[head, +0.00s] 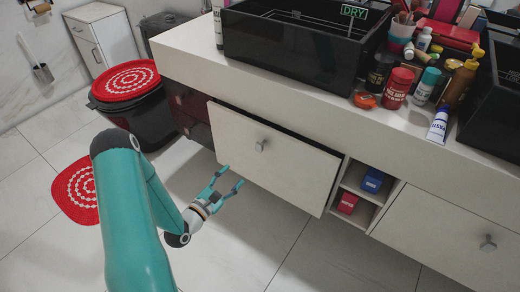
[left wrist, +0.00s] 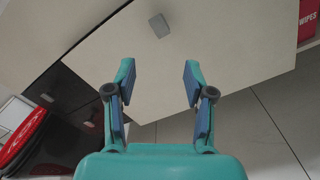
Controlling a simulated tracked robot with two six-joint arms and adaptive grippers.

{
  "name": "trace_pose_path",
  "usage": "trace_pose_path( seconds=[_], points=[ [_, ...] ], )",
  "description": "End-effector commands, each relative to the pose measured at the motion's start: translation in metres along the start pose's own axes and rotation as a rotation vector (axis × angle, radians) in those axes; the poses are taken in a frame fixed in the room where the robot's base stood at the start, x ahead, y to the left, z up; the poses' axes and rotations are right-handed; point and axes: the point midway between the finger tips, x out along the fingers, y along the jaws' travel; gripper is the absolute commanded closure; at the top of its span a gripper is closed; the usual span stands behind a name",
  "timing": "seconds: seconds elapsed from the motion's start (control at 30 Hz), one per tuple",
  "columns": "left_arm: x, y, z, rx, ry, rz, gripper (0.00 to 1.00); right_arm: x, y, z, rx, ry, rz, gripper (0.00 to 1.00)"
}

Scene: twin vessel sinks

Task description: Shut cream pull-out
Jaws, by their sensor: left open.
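The cream pull-out (head: 268,160) is a drawer under the counter, standing a little way out from the cabinet. Its small grey square knob (head: 260,145) is on the front, and the knob also shows at the top of the left wrist view (left wrist: 159,25). My left gripper (head: 228,178) is open and empty, in front of the lower left part of the drawer front. In the left wrist view its fingers (left wrist: 157,78) are spread, with the cream front beyond them and the knob farther up. I cannot tell whether a fingertip touches the front. My right gripper is not in view.
Dark red drawers (head: 190,112) are left of the pull-out, and an open shelf with a blue box (head: 372,181) and a red box (head: 347,203) is right of it. A black bin with a red cover (head: 128,82) stands at the left.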

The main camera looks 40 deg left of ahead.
Motion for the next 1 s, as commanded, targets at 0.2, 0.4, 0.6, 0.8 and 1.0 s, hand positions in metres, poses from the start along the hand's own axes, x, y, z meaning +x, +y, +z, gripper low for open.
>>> trace_pose_path(
  seconds=[0.2,0.4,0.6,0.8,1.0],
  points=[
    [0.033,-0.001,0.002,0.006,-0.008,-0.003,0.47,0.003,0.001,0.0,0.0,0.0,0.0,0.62],
    [0.076,-0.001,0.002,0.006,-0.008,-0.003,0.47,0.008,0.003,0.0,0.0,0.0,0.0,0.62],
    [0.119,-0.001,0.002,0.005,-0.007,-0.002,0.47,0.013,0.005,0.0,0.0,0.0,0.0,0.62],
    [0.149,-0.001,0.001,0.004,-0.003,-0.002,0.47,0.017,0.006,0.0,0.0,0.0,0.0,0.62],
    [0.162,0.0,0.002,0.003,-0.002,-0.002,0.47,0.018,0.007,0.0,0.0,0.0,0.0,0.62]
  ],
)
